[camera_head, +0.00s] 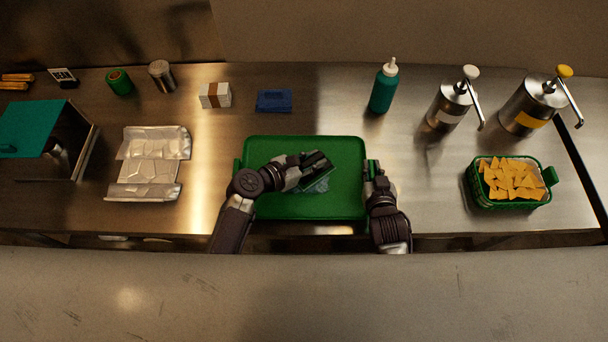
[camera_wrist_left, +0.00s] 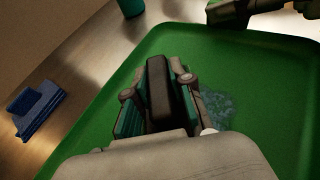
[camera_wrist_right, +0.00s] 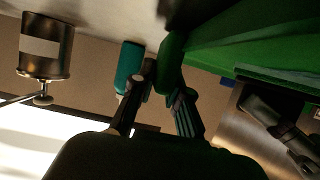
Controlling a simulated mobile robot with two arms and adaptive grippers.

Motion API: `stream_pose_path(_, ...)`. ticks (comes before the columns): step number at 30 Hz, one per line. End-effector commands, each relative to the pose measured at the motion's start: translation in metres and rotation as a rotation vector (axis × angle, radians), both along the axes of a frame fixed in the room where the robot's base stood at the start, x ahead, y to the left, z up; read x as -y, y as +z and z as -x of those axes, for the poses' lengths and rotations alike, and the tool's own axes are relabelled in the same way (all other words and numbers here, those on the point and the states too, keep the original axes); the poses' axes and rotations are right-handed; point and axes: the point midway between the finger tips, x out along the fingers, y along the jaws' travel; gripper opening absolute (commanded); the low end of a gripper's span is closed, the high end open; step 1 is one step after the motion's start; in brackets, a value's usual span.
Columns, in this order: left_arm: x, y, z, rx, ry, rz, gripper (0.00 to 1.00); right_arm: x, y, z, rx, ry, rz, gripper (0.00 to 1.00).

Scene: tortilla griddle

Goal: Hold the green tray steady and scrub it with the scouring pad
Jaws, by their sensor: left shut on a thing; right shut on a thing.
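The green tray (camera_head: 346,152) lies flat on the steel counter, with a shiny bluish smear (camera_head: 319,186) near its middle. The smear also shows in the left wrist view (camera_wrist_left: 216,110). My left gripper (camera_head: 316,164) is over the tray and shut on the scouring pad (camera_wrist_left: 159,88), a dark block between its fingers. The pad's underside is hidden, so I cannot tell if it touches the tray. My right gripper (camera_head: 373,170) is at the tray's right edge, shut on its green handle (camera_wrist_right: 171,62).
A teal bottle (camera_head: 383,88) and two pump dispensers (camera_head: 449,108) (camera_head: 531,106) stand behind to the right. A green basket of chips (camera_head: 508,184) is at the right. A blue folded cloth (camera_head: 274,101) lies behind the tray, crumpled foil (camera_head: 150,165) to the left.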

Motion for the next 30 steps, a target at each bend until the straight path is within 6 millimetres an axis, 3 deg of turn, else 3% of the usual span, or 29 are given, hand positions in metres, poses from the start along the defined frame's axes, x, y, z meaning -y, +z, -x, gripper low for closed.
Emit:
stream_pose_path(9, -0.036, -0.005, 0.001, -0.004, 0.002, -0.007, 0.0, 0.001, -0.004, 0.002, -0.011, -0.002, 0.002, 0.0)
stream_pose_path(20, -0.039, -0.007, 0.002, -0.008, 0.001, -0.009, 0.0, 0.002, -0.004, 0.002, -0.01, -0.002, 0.002, 0.0)
stream_pose_path(30, -0.059, -0.006, 0.003, -0.009, 0.002, -0.011, 0.0, 0.002, -0.004, 0.002, -0.009, -0.003, 0.002, 0.0)
